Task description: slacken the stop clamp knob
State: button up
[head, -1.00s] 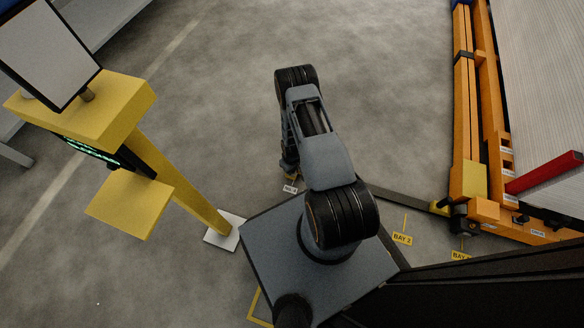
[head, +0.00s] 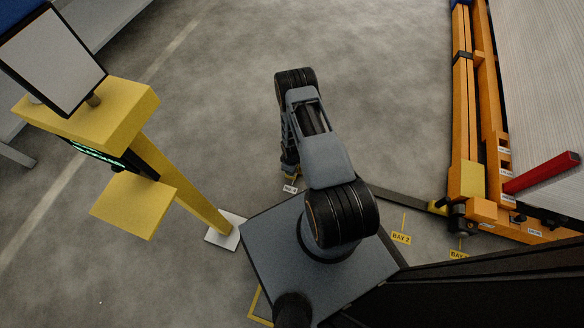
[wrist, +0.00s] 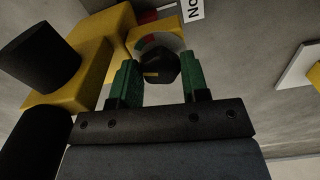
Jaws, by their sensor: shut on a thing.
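The stop clamp knob (wrist: 160,66) is black with a pale mark on its face and shows in the wrist view. Behind it is a dial with red and green arcs (wrist: 153,41) on a yellow block (wrist: 118,32). My gripper (wrist: 158,78) has green fingers, one on each side of the knob, and is shut on it. In the head view my arm hides the gripper and the knob.
A yellow stand (head: 172,178) with a screen (head: 52,62) is at the left. An orange gantry frame (head: 464,110) with a red bar (head: 542,172) is at the right. A dark rail (head: 405,201) lies on the floor. Open floor (head: 220,90) lies beyond my arm.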

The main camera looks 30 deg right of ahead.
jog(key=o, duration=0.6)
jog(key=shift+o, duration=0.2)
jog(key=shift+r, duration=0.1)
notch_tip(320, 180, up, 14)
jog(key=p, duration=0.6)
jog(key=shift+f, duration=0.2)
